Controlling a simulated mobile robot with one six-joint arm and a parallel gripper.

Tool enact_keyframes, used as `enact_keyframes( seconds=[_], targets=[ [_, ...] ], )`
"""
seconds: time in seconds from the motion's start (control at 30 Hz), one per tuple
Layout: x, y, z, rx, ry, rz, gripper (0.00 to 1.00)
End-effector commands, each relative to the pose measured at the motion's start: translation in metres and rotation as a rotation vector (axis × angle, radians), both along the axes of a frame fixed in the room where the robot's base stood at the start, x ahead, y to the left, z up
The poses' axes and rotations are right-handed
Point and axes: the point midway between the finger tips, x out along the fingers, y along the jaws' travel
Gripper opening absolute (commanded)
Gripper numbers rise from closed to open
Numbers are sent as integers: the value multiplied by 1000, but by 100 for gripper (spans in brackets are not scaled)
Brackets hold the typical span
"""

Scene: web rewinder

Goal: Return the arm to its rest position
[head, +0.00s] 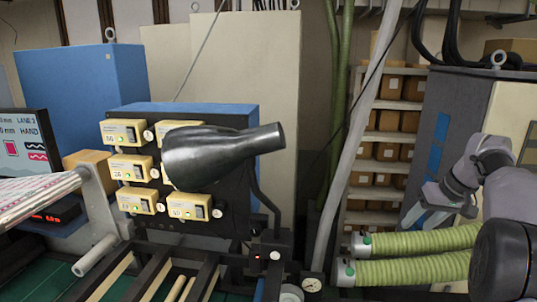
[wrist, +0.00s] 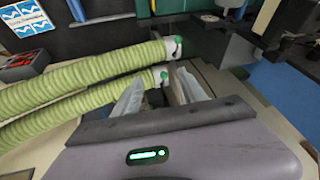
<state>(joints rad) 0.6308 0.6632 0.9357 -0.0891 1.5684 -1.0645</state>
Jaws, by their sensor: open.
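My arm (head: 470,180) enters at the right of the head view, bent, with its pale links above the green hoses. My gripper (head: 414,212) points down and to the left there, partly cut off from clear sight by its own links. In the wrist view, my gripper (wrist: 160,90) shows two pale fingers spread apart with nothing between them. The fingers point toward the ends of two ribbed green hoses (wrist: 80,85). I cannot tell whether they touch the hoses.
The green hoses (head: 420,255) run below my arm. A dark metallic cone (head: 215,155) stands before a panel of yellow control boxes (head: 125,133). A shelf of cartons (head: 400,120) is behind, and a grey-blue cabinet (head: 445,110) stands close behind my arm. A monitor (head: 25,140) is far left.

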Motion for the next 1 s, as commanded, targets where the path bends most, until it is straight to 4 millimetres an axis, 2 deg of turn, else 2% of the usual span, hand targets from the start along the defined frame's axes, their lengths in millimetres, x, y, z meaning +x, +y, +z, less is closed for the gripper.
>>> enact_keyframes(
  seconds=[0.17,0.27,0.37,0.4,0.5,0.63,0.83,0.9,1.0],
  targets=[
    [-15,66,39,-3,-13,-33,50],
    [-35,113,60,-3,-26,-59,50],
    [-70,170,77,5,-48,-93,50],
    [-89,196,82,11,-60,-107,50],
    [-145,250,81,35,-94,-146,50],
    [-212,296,60,77,-134,-188,50],
    [-295,334,7,155,-185,-237,50],
    [-295,332,-33,155,-175,-247,50],
    [-297,332,-75,154,-165,-249,50]
  ],
)
